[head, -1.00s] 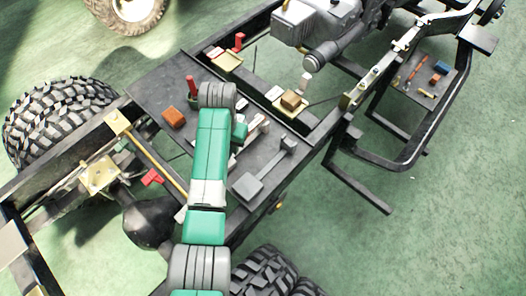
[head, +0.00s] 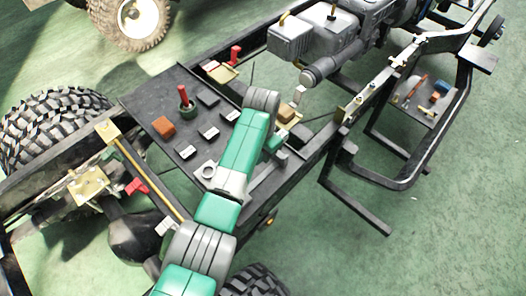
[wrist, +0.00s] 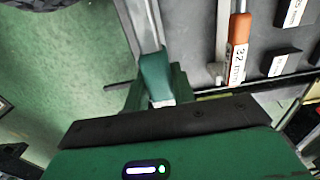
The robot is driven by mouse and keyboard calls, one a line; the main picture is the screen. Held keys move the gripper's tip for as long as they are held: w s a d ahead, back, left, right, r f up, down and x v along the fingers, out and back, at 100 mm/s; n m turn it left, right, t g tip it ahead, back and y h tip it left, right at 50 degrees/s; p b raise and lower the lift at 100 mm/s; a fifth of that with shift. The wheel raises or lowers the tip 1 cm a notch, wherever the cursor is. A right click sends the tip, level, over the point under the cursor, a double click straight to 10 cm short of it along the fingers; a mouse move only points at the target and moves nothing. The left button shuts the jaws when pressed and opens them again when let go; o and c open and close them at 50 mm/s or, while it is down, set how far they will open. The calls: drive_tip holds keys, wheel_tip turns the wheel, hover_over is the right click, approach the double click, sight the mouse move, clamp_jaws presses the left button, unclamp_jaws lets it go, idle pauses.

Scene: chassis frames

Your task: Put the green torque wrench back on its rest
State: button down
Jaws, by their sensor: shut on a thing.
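The green torque wrench (wrist: 153,72) shows in the wrist view, with a green handle and a silver shaft running up out of the picture. My gripper (wrist: 158,92) is shut on its handle. In the head view my gripper (head: 275,143) is over the right part of the dark work plate (head: 140,104), near the frame rail. My arm hides much of that area, and I cannot make out the wrench's rest or whether the wrench touches anything.
An orange 32 mm handle (wrist: 237,55) lies right of the wrench in the wrist view. Green floor lies beyond the frame rail (head: 330,150).

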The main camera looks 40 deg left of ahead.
drive_tip(key=shift+f+b, duration=2.3)
drive_tip(key=shift+f, duration=1.85)
drive_tip(key=c, duration=1.1)
unclamp_jaws()
wheel_tip(320, 180, up, 7)
drive_tip(key=p, duration=0.6)
drive_tip(key=shift+r+p, duration=0.1)
drive_tip(key=shift+p, duration=0.3)
